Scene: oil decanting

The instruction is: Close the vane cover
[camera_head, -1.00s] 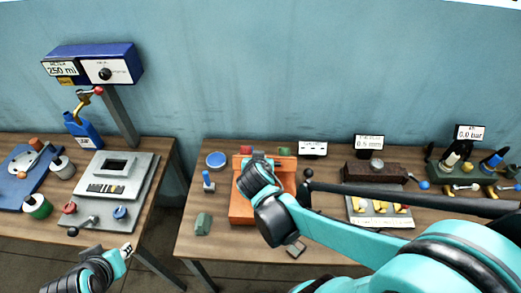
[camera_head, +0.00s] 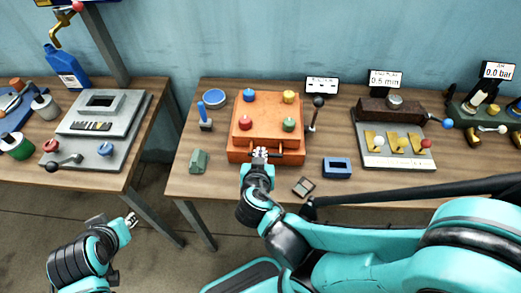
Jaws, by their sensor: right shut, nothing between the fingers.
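The vane cover appears to be the flat orange lid (camera_head: 267,123) on the orange box (camera_head: 240,156) at the middle of the right table. It seems to lie level and bears blue, yellow, red and green knobs. My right gripper (camera_head: 260,153) is shut and empty at the box's front edge, between two small handles. I cannot tell whether it touches the box. My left gripper (camera_head: 131,219) is low at the left, in front of the left table and away from the box; its jaw state is unclear.
A black ball-ended lever (camera_head: 317,102) stands right of the box. A blue frame block (camera_head: 337,167), a small dark block (camera_head: 303,187) and a green block (camera_head: 199,161) lie near the table front. A valve panel (camera_head: 392,150) stands further right.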

